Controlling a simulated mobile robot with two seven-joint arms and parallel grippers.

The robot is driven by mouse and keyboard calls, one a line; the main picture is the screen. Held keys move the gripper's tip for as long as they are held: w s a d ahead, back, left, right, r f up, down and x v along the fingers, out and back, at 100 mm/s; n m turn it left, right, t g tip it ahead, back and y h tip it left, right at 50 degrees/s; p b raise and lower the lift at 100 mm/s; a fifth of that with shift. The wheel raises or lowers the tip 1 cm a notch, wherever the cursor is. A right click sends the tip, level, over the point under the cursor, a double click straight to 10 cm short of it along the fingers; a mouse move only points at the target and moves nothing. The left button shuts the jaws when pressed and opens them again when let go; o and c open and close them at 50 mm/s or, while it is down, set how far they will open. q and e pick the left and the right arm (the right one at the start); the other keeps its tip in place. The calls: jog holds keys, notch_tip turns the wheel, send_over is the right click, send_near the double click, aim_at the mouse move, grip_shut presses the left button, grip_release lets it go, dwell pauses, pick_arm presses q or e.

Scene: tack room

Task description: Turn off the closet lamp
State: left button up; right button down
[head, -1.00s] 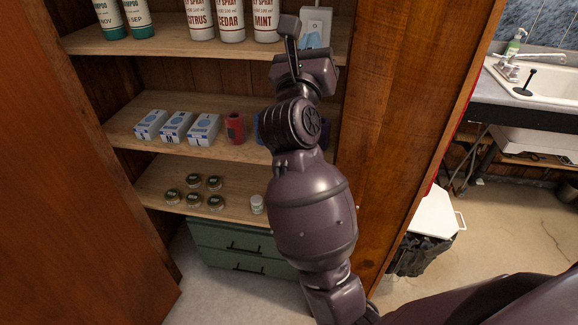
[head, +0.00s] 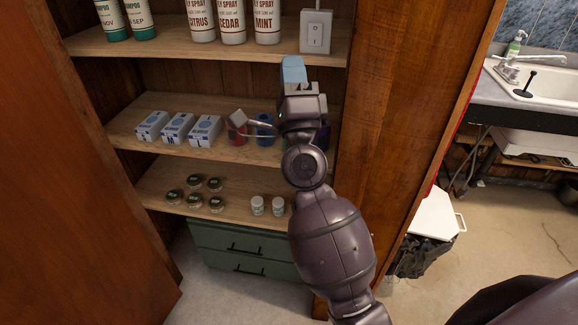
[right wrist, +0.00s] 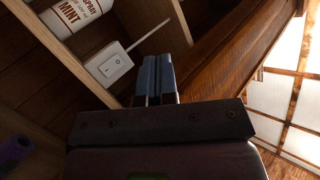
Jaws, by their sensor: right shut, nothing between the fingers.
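A white box with a rocker switch (head: 316,33) stands at the right end of the top shelf, beside the mint spray bottle. It also shows in the right wrist view (right wrist: 109,67), with a thin cord or rod rising from it. Which side of the rocker is pressed is too small to tell. My right gripper (head: 293,66) is below and slightly left of the switch in the picture, apart from it. Its blue fingers are together and empty, as the right wrist view (right wrist: 155,75) shows. The lamp itself is not visible. My left gripper is out of view.
Spray bottles (head: 233,22) line the top shelf (head: 180,42) left of the switch. Blue-white boxes (head: 178,127) and coloured cans (head: 264,125) stand on the middle shelf. The wooden closet side (head: 385,130) is close on the right. A sink (head: 550,80) is beyond.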

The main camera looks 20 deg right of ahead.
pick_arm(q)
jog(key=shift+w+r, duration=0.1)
pick_arm(e)
notch_tip(320, 180, down, 20)
jog(key=s+a+n+g+y, duration=0.1)
jog(key=n+g+y, duration=0.4)
jog(key=n, duration=1.2)
jog(key=y, duration=0.4)
jog(key=shift+n+g, duration=0.3)
jog(key=shift+n, duration=0.1)
jog(key=shift+s+a+f, duration=0.1)
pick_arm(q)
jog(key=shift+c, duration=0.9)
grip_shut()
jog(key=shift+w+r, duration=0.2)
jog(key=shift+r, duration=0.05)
pick_arm(e)
jog(key=s+d+f+n+g+h, duration=0.1)
jog(key=s+d+f+g, duration=0.3)
jog(key=s+f, duration=0.6)
jog(key=s+d+f+n+g+h, duration=0.1)
jog(key=s+d+f+n+g, duration=0.3)
jog(key=s+f, duration=0.6)
notch_tip(320, 180, down, 6)
jog(key=shift+r+g+h, duration=0.2)
jog(key=shift+g+h, duration=0.1)
jog(key=shift+h, duration=0.1)
